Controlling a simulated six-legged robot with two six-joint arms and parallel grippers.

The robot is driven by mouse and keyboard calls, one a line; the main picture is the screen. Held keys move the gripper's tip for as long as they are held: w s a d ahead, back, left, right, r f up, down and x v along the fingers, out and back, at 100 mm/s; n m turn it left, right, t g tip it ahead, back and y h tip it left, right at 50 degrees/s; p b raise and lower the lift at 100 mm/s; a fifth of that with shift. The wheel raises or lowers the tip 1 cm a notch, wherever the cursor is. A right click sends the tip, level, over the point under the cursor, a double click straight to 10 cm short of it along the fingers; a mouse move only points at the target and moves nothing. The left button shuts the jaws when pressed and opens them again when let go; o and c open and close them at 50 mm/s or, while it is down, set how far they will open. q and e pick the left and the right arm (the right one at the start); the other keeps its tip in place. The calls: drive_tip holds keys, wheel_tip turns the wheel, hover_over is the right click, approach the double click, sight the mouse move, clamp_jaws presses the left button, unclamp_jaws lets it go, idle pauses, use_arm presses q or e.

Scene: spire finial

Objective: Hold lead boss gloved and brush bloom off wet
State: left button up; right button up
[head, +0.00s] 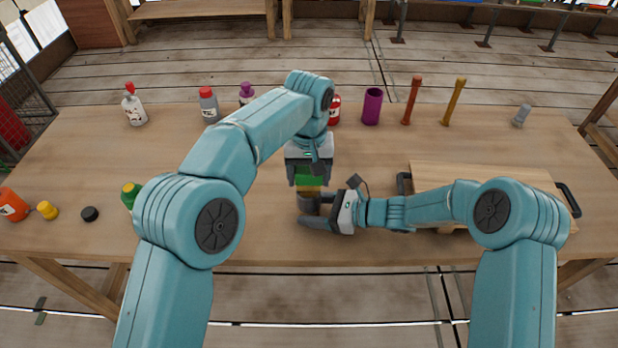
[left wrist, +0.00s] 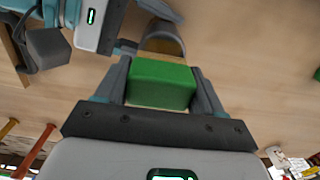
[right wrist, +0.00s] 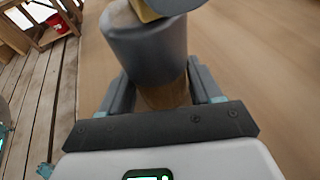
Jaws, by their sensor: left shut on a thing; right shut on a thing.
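My left gripper (head: 308,182) points down near the table's middle, shut on a green block with a yellow underside (head: 309,174). The green block (left wrist: 160,84) sits between its fingers in the left wrist view. My right gripper (head: 322,212) comes in low from the right, shut on a grey cylinder (head: 307,204), likely the lead boss. In the right wrist view the cylinder (right wrist: 150,48) is grey above and brownish between the fingers. The block's yellow side is right at the cylinder's upper end; whether they touch is unclear. No glove is recognisable.
A wooden board (head: 480,173) with dark handles lies at right, under my right arm. Bottles, a purple cup (head: 372,106), a red stick (head: 411,101) and a yellow stick (head: 454,101) stand along the back. An orange bottle (head: 12,204) and black puck (head: 89,214) are at left.

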use_arm(q)
drive_tip(key=shift+s, duration=1.1)
drive_tip(key=shift+w+f, duration=0.1)
drive_tip(key=shift+w, duration=1)
drive_tip(key=shift+s, duration=0.1)
drive_tip(key=shift+s, duration=0.45)
drive_tip(key=a+r, duration=0.5)
drive_tip(key=r, duration=0.2)
drive_tip(key=shift+r, duration=0.1)
